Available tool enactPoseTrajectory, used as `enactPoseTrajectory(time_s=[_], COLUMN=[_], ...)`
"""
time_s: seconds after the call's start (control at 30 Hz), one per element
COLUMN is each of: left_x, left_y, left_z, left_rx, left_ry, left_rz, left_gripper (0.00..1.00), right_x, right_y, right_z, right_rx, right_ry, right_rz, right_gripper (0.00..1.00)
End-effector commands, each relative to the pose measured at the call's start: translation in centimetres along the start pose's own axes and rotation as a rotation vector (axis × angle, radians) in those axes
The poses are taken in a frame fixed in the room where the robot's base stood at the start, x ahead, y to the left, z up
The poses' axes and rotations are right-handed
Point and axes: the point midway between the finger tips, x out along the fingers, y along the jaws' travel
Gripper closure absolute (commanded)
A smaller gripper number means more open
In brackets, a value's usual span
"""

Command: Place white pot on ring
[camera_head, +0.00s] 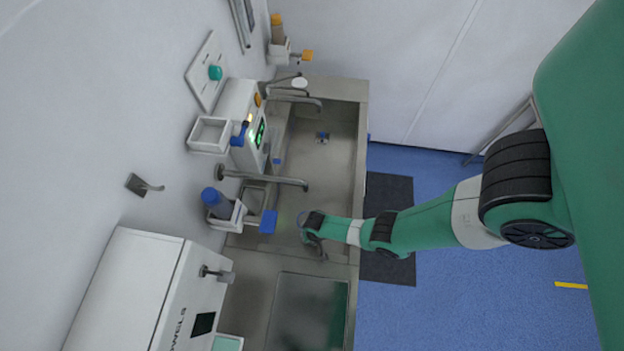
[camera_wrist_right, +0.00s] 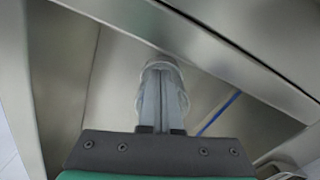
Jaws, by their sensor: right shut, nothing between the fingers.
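My right arm reaches in from the right in the camera_head view, and its gripper (camera_head: 314,236) is low over the front part of the steel sink. In the right wrist view my right gripper (camera_wrist_right: 162,75) is shut, with its fingers together and nothing held between them. Bare steel shows beyond the fingertips. A small white round thing (camera_head: 300,82) stands at the far end of the sink, well away from the gripper; I cannot tell if it is the white pot. I cannot make out a ring. My left gripper is not in view.
The steel sink (camera_head: 336,170) has taps (camera_head: 290,183) reaching over it from the wall. A blue-topped bottle (camera_head: 215,200) and a blue lever (camera_head: 268,222) stick out near my gripper. A white towel dispenser (camera_head: 130,290) is at lower left.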

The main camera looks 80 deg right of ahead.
Motion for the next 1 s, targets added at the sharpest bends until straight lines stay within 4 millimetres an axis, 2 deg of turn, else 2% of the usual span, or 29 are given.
enactPoseTrajectory(time_s=[0.03,0.1,0.3,0.4,0.87,1.0], left_x=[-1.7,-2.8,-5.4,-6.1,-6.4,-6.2], left_y=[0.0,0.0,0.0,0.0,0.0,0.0], left_z=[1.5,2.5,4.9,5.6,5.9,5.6], left_rx=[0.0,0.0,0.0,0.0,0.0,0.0], left_ry=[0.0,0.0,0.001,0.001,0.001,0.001], left_rz=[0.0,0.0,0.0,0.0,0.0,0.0], left_gripper=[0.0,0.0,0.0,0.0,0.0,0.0], right_x=[2.3,3.8,7.3,8.3,8.7,8.6], right_y=[0.0,0.0,0.0,0.0,0.0,1.0], right_z=[0.0,0.0,0.0,0.0,0.0,-0.5], right_rx=[0.0,0.0,0.0,0.001,0.001,0.006], right_ry=[0.0,0.0,0.0,0.0,0.0,-0.001], right_rz=[0.0,0.0,0.0,0.0,0.0,0.001], right_gripper=[1.0,1.0,1.0,1.0,1.0,1.0])
